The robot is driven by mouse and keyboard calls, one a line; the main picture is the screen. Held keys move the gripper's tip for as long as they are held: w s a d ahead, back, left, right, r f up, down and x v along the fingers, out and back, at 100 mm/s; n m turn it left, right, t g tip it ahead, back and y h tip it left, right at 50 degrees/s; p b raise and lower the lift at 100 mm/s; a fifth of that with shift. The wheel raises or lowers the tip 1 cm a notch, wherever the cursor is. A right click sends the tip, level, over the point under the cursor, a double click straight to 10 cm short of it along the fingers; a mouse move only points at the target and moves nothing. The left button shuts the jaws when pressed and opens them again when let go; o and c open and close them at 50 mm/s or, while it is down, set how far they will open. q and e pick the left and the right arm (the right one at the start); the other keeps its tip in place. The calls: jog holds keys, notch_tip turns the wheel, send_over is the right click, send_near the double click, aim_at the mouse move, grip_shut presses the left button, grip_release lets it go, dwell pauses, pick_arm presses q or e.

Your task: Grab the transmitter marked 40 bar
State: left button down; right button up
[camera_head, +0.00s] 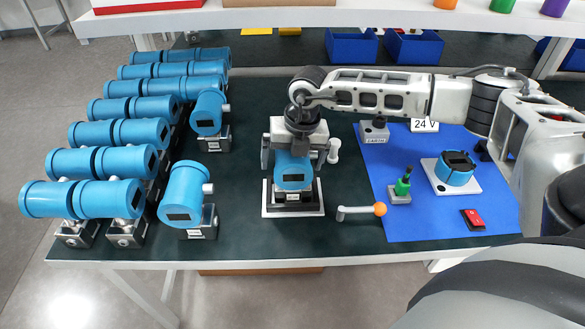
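Several blue cylindrical transmitters stand on the dark table. One transmitter (293,173) sits upright on a pale square stand (267,209) in the middle. Two more stand on metal bases at the left: a front one (184,191) and one behind it (209,112). Their labels are too small to read, so I cannot tell which is marked 40 bar. My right gripper (294,157) points down over the middle transmitter, fingers spread to either side of its body. The fingers look apart from it, though contact is partly hidden. My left gripper is not in view.
Rows of double-bodied blue transmitters (83,198) fill the left. A blue mat (412,222) at the right holds a 24 V sign (424,125), a green-topped terminal (402,187), an open blue housing (456,170) and a red item (473,219). An orange-knobbed lever (361,211) lies at the mat's edge.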

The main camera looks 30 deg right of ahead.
jog(key=shift+f, duration=0.25)
dwell(0.4)
jog(key=c, duration=1.8)
jog(key=shift+w+r, duration=0.15)
jog(key=shift+r, duration=0.1)
jog(key=c, duration=0.3)
jog(key=shift+r, duration=0.1)
